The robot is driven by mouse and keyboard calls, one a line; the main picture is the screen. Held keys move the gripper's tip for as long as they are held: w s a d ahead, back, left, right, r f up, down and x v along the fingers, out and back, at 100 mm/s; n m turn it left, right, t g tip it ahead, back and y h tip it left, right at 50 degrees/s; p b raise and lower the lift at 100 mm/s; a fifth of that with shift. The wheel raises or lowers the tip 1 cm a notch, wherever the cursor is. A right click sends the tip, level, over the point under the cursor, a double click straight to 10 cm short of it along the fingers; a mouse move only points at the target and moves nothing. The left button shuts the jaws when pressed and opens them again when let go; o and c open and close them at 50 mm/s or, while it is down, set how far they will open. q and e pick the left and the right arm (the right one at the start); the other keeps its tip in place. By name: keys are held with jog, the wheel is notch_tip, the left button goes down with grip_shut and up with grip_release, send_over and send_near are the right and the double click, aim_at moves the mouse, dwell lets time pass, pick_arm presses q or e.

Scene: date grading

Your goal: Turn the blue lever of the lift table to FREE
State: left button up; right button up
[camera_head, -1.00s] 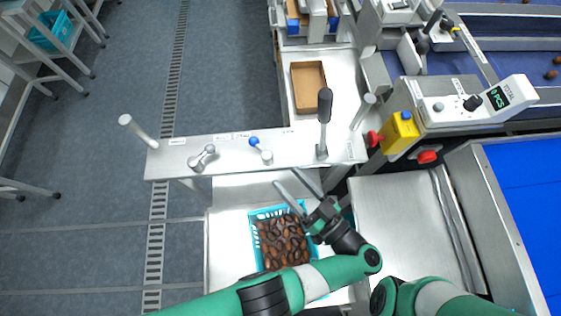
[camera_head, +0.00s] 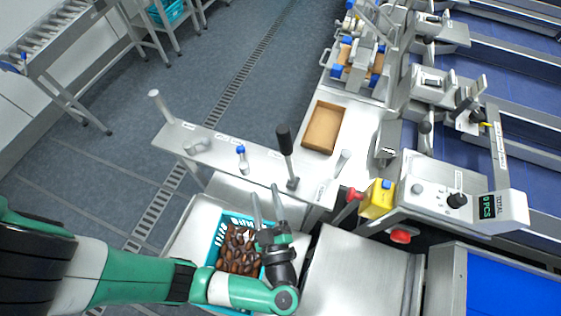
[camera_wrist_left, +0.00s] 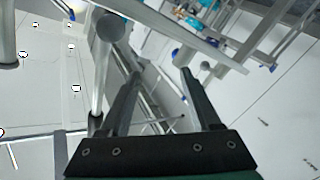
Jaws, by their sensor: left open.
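The blue lever (camera_head: 241,153), a short lever with a blue knob, stands on the grey panel (camera_head: 262,163) of the lift table, left of a taller black-handled lever (camera_head: 285,140). The panel's labels are too small to read, so its setting cannot be told. My left gripper (camera_head: 265,190) is open and empty, at the panel's near edge, below and right of the blue lever and apart from it in the picture. In the left wrist view its two fingers (camera_wrist_left: 160,73) are spread with nothing between them; a small blue tip beside the right finger cannot be identified surely. My right gripper is out of view.
A turquoise crate (camera_head: 214,243) of dates lies just below my left gripper. Posts stand at both panel ends, and a grey crank (camera_head: 196,146) sits left of the blue lever. A cardboard box (camera_head: 323,127) and a yellow switch box (camera_head: 378,200) are to the right.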

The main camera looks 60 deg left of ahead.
aim_at(243, 162)
pick_arm(q)
jog(key=shift+m+g+y, duration=0.3)
jog(key=a, duration=0.9)
jog(key=w+a, duration=0.1)
jog(key=a, duration=0.4)
jog(key=shift+a+f, duration=0.25)
jog(key=shift+f, duration=0.15)
